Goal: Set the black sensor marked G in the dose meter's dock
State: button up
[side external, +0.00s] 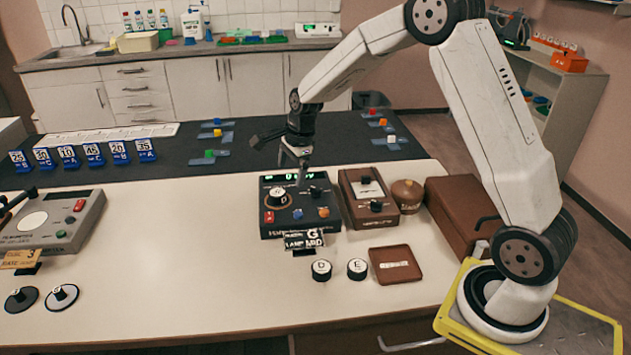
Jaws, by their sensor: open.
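The black dose meter (300,222) stands on the white table with a lit green display on its top edge. A round sensor with a white, marked top (277,198) sits in the ringed dock at its left; its letter is too small to read surely. A sign (305,240) with a large G stands at the meter's front. Two black sensors with white tops, one seemingly D (321,269) and one E (357,268), stand in front of the sign. My gripper (301,178) is open and points down over the meter, just right of the docked sensor and apart from it.
A brown device (369,203), a round brown pot (407,194) and a brown case (458,215) stand to the right. A brown tray (395,265) lies in front. A grey device (52,222) is at left. The table's middle left is clear.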

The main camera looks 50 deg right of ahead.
jog(key=s+a+n, duration=0.4)
jog(key=s+n, duration=0.6)
jog(key=s, duration=0.1)
jog(key=s+a+n+h, duration=0.1)
jog(key=s+a+n, duration=0.4)
jog(key=s+n, duration=0.5)
jog(key=shift+s+f+n, duration=0.15)
jog(key=shift+s+n, duration=0.25)
jog(key=shift+n, duration=0.2)
